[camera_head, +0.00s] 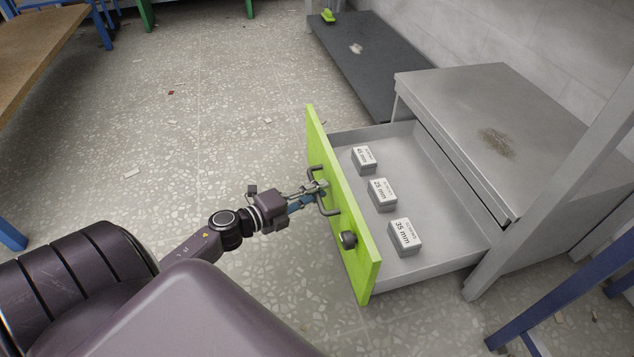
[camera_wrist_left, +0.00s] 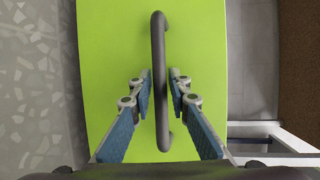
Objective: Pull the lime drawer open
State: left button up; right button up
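The lime drawer (camera_head: 340,205) stands well out of its grey cabinet (camera_head: 470,100) in the head view, its grey tray exposed. Its lime front also fills the middle of the left wrist view (camera_wrist_left: 210,50). A dark bar handle (camera_head: 326,209) is on the front; it runs upright in the left wrist view (camera_wrist_left: 158,45). My left gripper (camera_head: 318,188) is at the handle, its fingertips (camera_wrist_left: 160,85) close on either side of the bar, narrowed to about its width. My right gripper is not in view.
Three grey boxes with size labels lie in the drawer: a near one (camera_head: 404,237), a middle one (camera_head: 382,195) and a far one (camera_head: 364,160). A dark low platform (camera_head: 375,60) lies behind. A wooden bench (camera_head: 35,45) is at left. The floor left of the drawer is largely clear.

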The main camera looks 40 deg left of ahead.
pick_arm(q)
jog(key=v, duration=1.2)
dwell(0.6)
